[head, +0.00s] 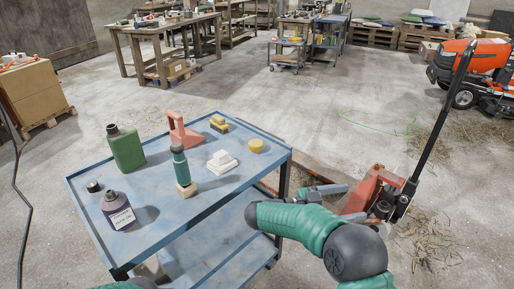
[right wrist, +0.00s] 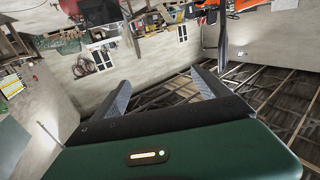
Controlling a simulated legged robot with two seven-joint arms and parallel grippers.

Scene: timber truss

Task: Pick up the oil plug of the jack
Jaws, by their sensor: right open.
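The red jack (head: 374,190) with its long black handle (head: 443,120) stands on the floor right of the blue cart. My right gripper (head: 356,201) reaches toward the jack's body, its fingers apart beside the red part. In the right wrist view the gripper (right wrist: 160,84) is open, with nothing between its fingers. I cannot make out the oil plug on the jack. A small dark cap (head: 94,186) lies on the cart's top at the left; I cannot tell whether it is the plug. My left gripper is not in view.
The blue cart (head: 230,203) carries a green canister (head: 126,150), a labelled bottle (head: 118,212), a teal-topped tool (head: 180,165), a red stand-like piece (head: 184,133), a white pile (head: 222,162) and a yellow disc (head: 256,146). An orange mower (head: 480,65) stands behind. Straw litters the floor at right.

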